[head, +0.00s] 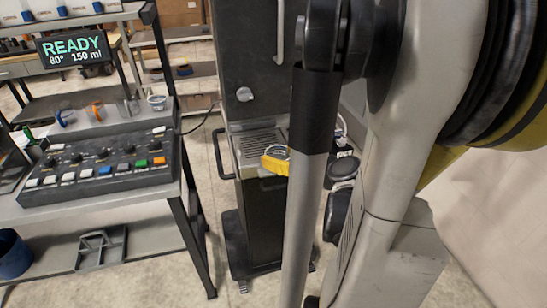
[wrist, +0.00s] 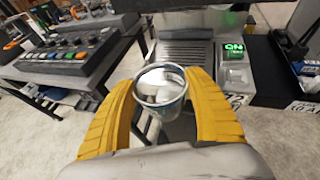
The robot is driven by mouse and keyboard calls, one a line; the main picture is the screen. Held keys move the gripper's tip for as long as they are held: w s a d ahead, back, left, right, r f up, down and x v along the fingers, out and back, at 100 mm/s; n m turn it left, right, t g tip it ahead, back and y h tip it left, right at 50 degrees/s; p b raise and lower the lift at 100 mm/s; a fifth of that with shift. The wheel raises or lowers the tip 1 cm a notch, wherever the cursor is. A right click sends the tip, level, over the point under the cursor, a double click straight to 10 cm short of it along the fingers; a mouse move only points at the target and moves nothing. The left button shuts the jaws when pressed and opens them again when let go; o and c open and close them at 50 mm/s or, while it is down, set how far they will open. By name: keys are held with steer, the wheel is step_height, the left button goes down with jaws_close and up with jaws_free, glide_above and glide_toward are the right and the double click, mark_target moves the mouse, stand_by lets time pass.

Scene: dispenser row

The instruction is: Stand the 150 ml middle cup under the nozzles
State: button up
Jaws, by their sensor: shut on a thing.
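My gripper (wrist: 163,86) is shut on a clear cup (wrist: 160,95) with a grey rim and a bluish wall, one yellow finger on each side. The cup looks roughly upright. In the head view my gripper (head: 275,161) shows as a yellow finger at the dispenser's front, partly hidden by my arm. The dispenser (head: 255,50) is a tall dark column with a slatted drip tray (head: 258,141). In the wrist view the drip tray (wrist: 187,54) lies just beyond the held cup. The nozzles are not clearly seen, and the cup's volume mark cannot be read.
A control panel (head: 100,170) with coloured buttons stands on the left table. Behind it are several small cups, and a display (head: 73,48) reads READY, 80°, 150 ml. A green-lit switch (wrist: 235,51) sits right of the drip tray. Open floor lies between table and dispenser.

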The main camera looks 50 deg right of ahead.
steer(key=w+d, duration=0.2)
steer(key=w, duration=0.3)
steer(key=w+d, duration=0.1)
steer(key=w, duration=0.4)
steer(key=w+d+f, duration=0.1)
steer(key=w+d, duration=0.1)
steer(key=w, duration=0.3)
steer(key=shift+w+d, duration=0.3)
steer(key=shift+w, duration=0.05)
steer(key=shift+w+d+f+b, duration=0.1)
steer(key=shift+w+f+b, duration=0.15)
steer(key=shift+b, duration=0.1)
steer(key=shift+s+f+b, duration=0.1)
steer(key=shift+f+b, duration=0.6)
steer(key=shift+f, duration=0.05)
steer(key=shift+f+b, duration=0.6)
steer(key=o, duration=1)
steer(key=v, duration=1.2)
steer(key=shift+r, duration=0.1)
